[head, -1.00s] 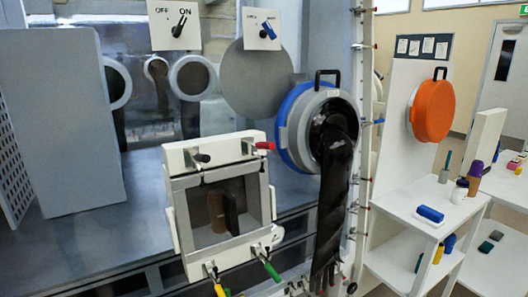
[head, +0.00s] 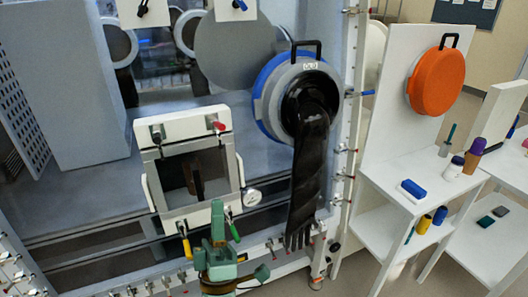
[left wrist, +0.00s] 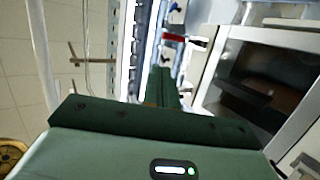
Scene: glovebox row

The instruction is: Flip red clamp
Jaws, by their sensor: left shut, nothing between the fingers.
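The red clamp (head: 218,125) sits at the upper right corner of the white-framed hatch (head: 150,160). It also shows in the left wrist view (left wrist: 184,39), beside the hatch frame. Its handle tip sticks out from the frame; I cannot tell its exact swing. My green left gripper (head: 217,212) is shut and empty, in front of the hatch's lower edge and below the red clamp, apart from it. In the left wrist view its dark green fingers (left wrist: 160,88) point towards the clamp side. My right gripper is not in view.
A black-handled clamp (head: 157,133) is at the hatch's upper left; yellow (head: 185,245) and green (head: 233,229) clamp handles hang below, close to my left gripper. A black glove (head: 308,180) hangs from the blue-ringed port at right. A white shelf (head: 410,210) stands farther right.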

